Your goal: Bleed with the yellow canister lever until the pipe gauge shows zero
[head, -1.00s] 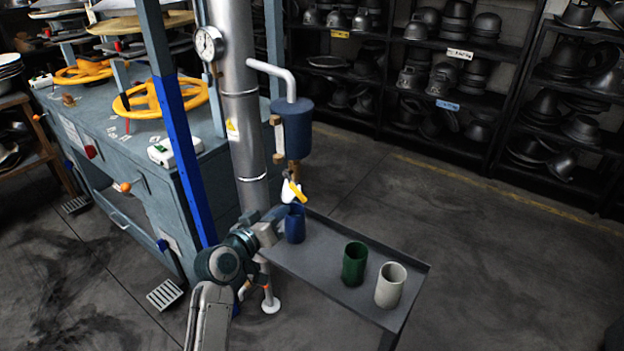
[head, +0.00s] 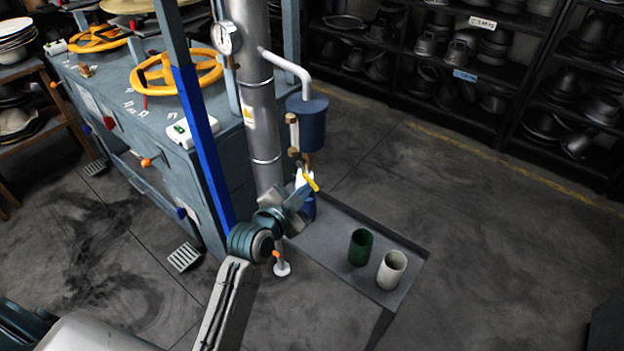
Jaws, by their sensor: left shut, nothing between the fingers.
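The blue canister (head: 306,125) hangs on a bent grey pipe beside the tall metal pipe (head: 260,110). Its yellow lever (head: 311,181) sits below it, slanting down to the right. The round white pipe gauge (head: 226,37) is on the upper pipe; its reading is too small to tell. My left gripper (head: 301,197) is shut and empty, close by the lever at its lower left; I cannot tell if they touch. A blue cup (head: 310,206) stands under the canister, mostly hidden behind the gripper. My right gripper is not in view.
A grey tray table (head: 335,262) carries a green cup (head: 361,248) and a white cup (head: 392,270) to the right. The press bench (head: 150,120) with yellow handwheels and a blue post (head: 200,145) stands left. Hat-block shelves (head: 480,75) line the back.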

